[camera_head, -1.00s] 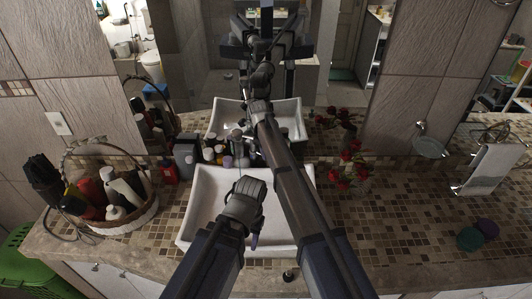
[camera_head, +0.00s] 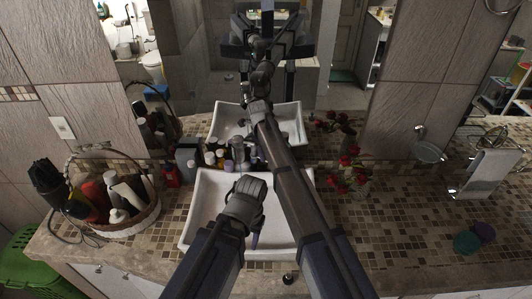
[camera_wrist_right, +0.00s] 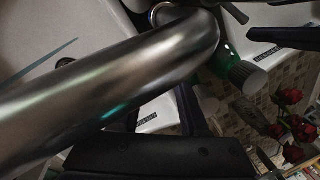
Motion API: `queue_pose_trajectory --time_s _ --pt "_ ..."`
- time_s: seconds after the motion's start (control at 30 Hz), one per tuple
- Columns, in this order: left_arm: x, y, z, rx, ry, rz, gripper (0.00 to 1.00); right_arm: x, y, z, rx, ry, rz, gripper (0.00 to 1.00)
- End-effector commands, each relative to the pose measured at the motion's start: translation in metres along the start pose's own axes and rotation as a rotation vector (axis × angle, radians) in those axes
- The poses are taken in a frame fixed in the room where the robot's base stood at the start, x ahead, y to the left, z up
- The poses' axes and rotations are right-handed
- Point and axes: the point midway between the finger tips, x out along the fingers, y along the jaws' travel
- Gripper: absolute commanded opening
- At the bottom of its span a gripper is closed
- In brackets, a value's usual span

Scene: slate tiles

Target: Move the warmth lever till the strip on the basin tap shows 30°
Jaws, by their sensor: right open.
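The basin tap shows in the right wrist view as a thick brushed-metal tube (camera_wrist_right: 95,85) crossing from lower left to upper middle. Beside its upper end is a green-lit part (camera_wrist_right: 225,55) with a ribbed grey knob (camera_wrist_right: 248,77), perhaps the lever. I cannot read any degrees. My right gripper (camera_wrist_right: 235,75) is open, its dark fingers near the knob; contact is unclear. In the head view my right arm hides the tap. My left gripper (camera_head: 247,195) hangs over the white basin (camera_head: 205,205); its jaws cannot be made out.
A basket of bottles (camera_head: 128,222) stands left on the tiled counter. Small bottles (camera_head: 215,155) crowd behind the basin. Red roses (camera_head: 350,165) stand close to the right of my right arm. A mirror behind doubles the basin and my arms.

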Motion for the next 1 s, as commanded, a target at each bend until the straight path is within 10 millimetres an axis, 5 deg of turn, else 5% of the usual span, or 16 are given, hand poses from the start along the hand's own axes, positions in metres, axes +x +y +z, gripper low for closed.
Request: queue_pose_trajectory --time_s 0.33,1.0 --pt "-0.047 -0.004 0.003 -0.004 -0.001 0.001 0.5 -0.048 -0.001 0.0 0.0 0.0 0.0 0.44" --pt "-0.048 -0.004 0.003 -0.004 -0.001 0.001 0.5 -0.05 0.0 0.0 0.0 0.0 0.0 0.44"
